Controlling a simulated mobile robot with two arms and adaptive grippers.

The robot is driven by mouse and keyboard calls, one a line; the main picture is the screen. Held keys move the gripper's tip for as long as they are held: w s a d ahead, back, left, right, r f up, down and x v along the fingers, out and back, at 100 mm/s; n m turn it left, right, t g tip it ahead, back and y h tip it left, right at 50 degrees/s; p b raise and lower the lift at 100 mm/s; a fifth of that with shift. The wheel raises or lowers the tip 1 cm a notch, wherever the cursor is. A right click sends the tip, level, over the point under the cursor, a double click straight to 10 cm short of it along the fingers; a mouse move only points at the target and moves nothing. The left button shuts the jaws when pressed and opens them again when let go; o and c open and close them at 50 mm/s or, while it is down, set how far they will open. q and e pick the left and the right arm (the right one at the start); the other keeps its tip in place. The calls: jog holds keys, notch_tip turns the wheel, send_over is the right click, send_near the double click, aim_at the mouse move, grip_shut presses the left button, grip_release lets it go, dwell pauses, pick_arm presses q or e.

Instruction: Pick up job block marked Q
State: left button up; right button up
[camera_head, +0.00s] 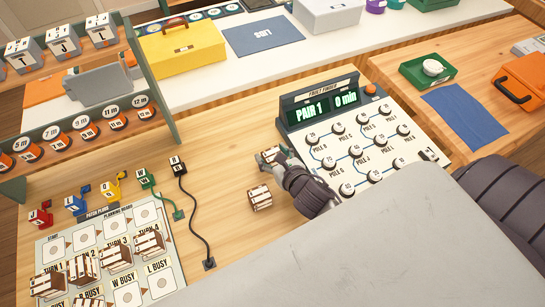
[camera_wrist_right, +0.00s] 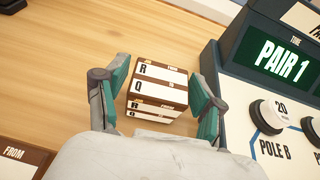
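A white and brown job block (camera_wrist_right: 158,88) with the letters R and Q on its faces is between the fingers of my right gripper (camera_wrist_right: 163,92) in the right wrist view. The fingers are open, one on each side, with narrow gaps. In the head view my right gripper (camera_head: 279,162) is over this block (camera_head: 270,153), hiding part of it, left of the fault finder panel. A second job block (camera_head: 260,198) lies on the wood just nearer; its letters are too small to read. Part of a block (camera_wrist_right: 20,160) shows at lower left in the wrist view. My left gripper is out of view.
The fault finder panel (camera_head: 318,160) with knobs and a "PAIR 1" display stands close to the right of the gripper. A planning board (camera_head: 170,272) holds several blocks at lower left. Black (camera_head: 194,220) and green cords lie left of the second block. A rack (camera_head: 75,118) stands further left.

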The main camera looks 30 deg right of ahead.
jog(key=c, duration=0.8)
jog(key=shift+o, duration=0.2)
